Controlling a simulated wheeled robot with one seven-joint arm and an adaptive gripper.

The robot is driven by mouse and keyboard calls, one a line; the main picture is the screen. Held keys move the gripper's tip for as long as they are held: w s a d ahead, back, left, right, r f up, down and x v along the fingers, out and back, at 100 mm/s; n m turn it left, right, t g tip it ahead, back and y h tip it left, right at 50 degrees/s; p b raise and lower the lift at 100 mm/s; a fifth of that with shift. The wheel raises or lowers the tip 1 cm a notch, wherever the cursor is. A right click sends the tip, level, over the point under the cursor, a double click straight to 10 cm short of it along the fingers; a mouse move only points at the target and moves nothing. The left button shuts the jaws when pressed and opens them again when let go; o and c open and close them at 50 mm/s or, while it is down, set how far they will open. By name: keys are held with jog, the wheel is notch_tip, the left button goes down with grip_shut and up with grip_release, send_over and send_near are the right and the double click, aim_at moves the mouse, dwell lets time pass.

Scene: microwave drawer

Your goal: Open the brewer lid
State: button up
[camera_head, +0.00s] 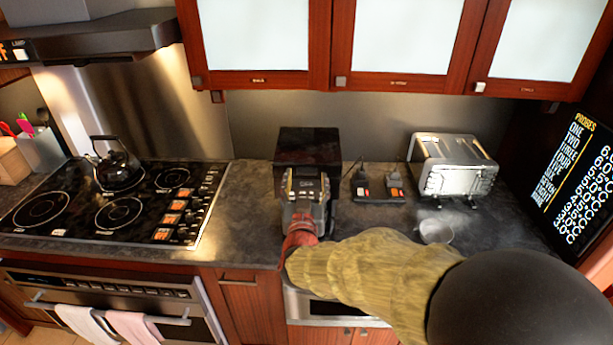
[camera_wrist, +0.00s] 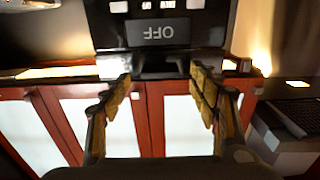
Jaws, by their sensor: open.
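The brewer (camera_head: 308,148) is a dark box-shaped machine on the counter, with a lighter grey front part facing me. In the wrist view, which looks upside down, a dark front panel with a screen reading OFF (camera_wrist: 158,32) fills the top middle; it appears to be the brewer's. My gripper (camera_head: 303,208) is at the brewer's front and overlaps its lower part in the head view. In the wrist view my gripper (camera_wrist: 164,85) is open, its two yellow-padded fingers well apart and nothing held between them. Whether the fingers touch the brewer cannot be told. The lid's edge is not clear.
A silver toaster (camera_head: 455,168) and two small dark items (camera_head: 378,188) stand right of the brewer, with a small glass bowl (camera_head: 436,230) in front. A stove (camera_head: 120,212) with a black kettle (camera_head: 118,168) is at left. Wall cabinets (camera_head: 398,83) hang above.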

jog(key=shift+w, duration=1.15)
jog(key=shift+c, duration=1.1)
grip_shut()
